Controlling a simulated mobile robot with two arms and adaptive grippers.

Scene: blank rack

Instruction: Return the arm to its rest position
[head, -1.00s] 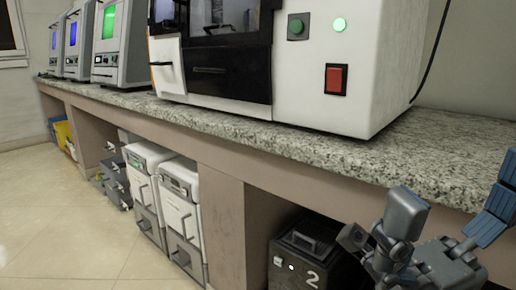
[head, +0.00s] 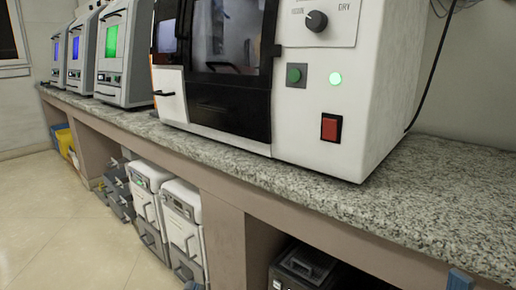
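Neither gripper shows in the head view. A small blue piece (head: 460,280) at the bottom right edge looks like part of my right arm; the rest of that arm is out of the frame. My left arm cannot be made out.
A granite counter (head: 440,205) runs across the view. A large white machine (head: 335,75) with a dark door stands on it. Smaller screen devices (head: 118,50) stand farther left. Below are white units (head: 182,212) and a black box (head: 300,268). The floor (head: 60,220) at left is clear.

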